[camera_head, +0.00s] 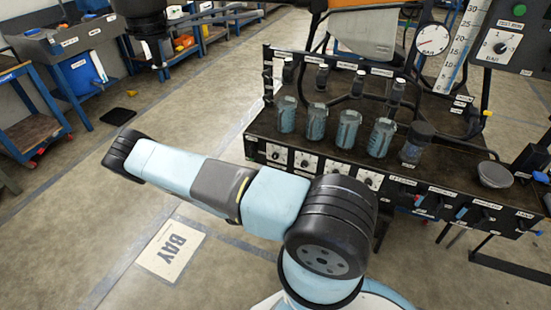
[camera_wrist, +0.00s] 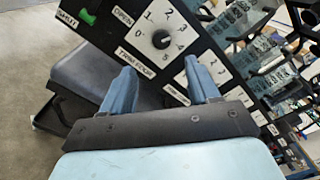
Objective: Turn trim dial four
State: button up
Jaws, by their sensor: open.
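Trim dial four (camera_wrist: 161,40) is a black round knob on a white plate with a scale from 0 to 5, labelled TRIM FOUR, in the upper middle of the wrist view. The plate looks tilted in this view. My gripper (camera_wrist: 163,78) is open, with its two blue fingers apart and nothing between them. The dial lies ahead of the fingertips, roughly in line with the gap, and no finger touches it. The knob's exact setting is too small to read surely. In the head view a row of white dial plates shows on the bench front, labels unreadable; my gripper is not visible there.
A green switch (camera_wrist: 88,16) marked SHUT and OPEN sits beside the dial. Another dial plate (camera_wrist: 206,78) is close behind the right finger. Several clear jars (camera_head: 318,122) stand on the dark bench above the dials. The floor left of the bench is mostly clear.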

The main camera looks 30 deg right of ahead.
aim_at(274, 157)
jog(key=x, duration=1.2)
jog(key=c, duration=1)
jog(key=shift+c, duration=0.2)
jog(key=shift+m, duration=0.4)
jog(key=o, duration=1)
jog(key=shift+o, duration=0.2)
jog(key=v, duration=1.3)
jog(key=shift+s+a, duration=0.25)
jog(key=shift+a, duration=0.05)
